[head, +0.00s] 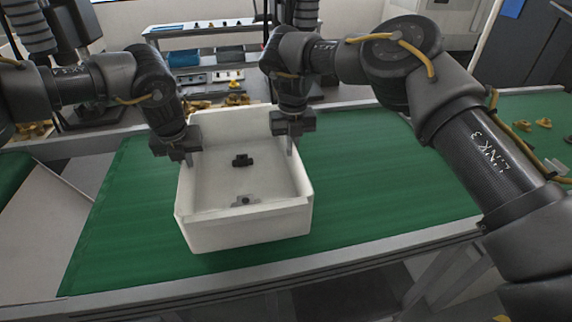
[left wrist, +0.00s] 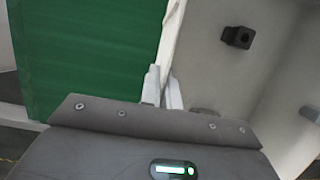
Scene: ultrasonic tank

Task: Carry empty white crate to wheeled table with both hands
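The white crate (head: 250,222) is over the green-topped table, its open top facing up. It is not empty: a small black block (head: 243,160) and a second small dark piece (head: 243,201) lie inside. My left gripper (head: 186,158) is at the crate's left wall. In the left wrist view its fingers (left wrist: 162,88) are close together with the crate wall (left wrist: 172,40) between them. The black block (left wrist: 238,37) also shows there. My right gripper (head: 282,146) is at the right wall, with a finger against it; whether it is closed on the wall is hidden.
The green table top (head: 370,180) is clear right of the crate. Small yellow-brown parts (head: 530,124) lie at the far right, and more (head: 236,99) lie behind the crate. A wheeled table (head: 200,31) with items on its shelves stands behind.

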